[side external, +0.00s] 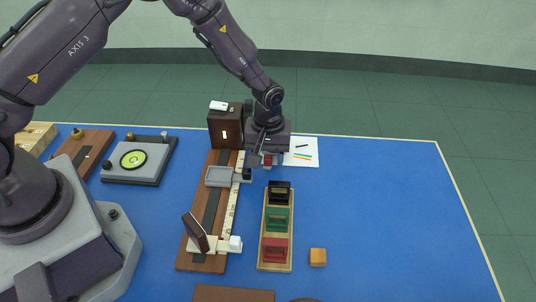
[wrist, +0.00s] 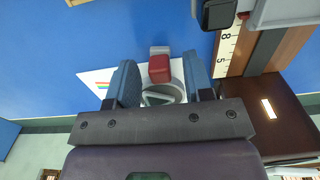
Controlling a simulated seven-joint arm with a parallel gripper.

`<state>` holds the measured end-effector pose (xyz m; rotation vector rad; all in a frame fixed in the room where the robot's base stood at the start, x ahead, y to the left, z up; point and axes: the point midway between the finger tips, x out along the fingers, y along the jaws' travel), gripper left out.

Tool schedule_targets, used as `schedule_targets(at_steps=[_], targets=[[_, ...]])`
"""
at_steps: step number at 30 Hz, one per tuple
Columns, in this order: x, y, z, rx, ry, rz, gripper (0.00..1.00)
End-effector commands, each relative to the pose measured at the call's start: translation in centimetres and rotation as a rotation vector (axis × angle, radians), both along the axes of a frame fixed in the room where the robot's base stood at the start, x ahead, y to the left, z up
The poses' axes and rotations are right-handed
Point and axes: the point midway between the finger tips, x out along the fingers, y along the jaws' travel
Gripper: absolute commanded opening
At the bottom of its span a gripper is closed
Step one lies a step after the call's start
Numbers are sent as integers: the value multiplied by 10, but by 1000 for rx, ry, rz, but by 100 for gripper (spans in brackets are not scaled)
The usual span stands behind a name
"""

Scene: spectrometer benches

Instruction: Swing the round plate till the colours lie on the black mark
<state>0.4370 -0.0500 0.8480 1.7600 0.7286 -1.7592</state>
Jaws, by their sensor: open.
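A white card (side external: 301,152) lies on the blue bench. It bears a short black mark (side external: 302,146) and a streak of colours (side external: 303,156) in front of it, apart from the mark. My gripper (side external: 266,156) is low beside the card's left edge. In the wrist view my gripper (wrist: 160,66) has its two blue fingers spread, with a red block (wrist: 160,70) between them. A pale round piece (wrist: 163,94), apparently the round plate, shows below the block in that picture. My gripper hides most of it in the side view. I cannot tell whether the fingers touch the block.
A dark lamp box (side external: 225,127) with a bright slit stands left of my gripper. A wooden rail with a white scale (side external: 231,205) runs forward, carrying a grey tray (side external: 220,176). A rack (side external: 276,253) of coloured holders stands in front.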

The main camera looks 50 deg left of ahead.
Motion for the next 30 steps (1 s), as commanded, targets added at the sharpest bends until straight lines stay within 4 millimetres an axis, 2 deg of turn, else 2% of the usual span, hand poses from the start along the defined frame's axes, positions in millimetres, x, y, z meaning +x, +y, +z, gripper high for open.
schedule_targets(at_steps=[1, 7, 20, 30], targets=[[0, 0, 0, 0, 0, 0, 47], [0, 0, 0, 0, 0, 0, 1], [1, -1, 1, 1, 1, 26, 0], [6, -8, 1, 1, -1, 152, 0]])
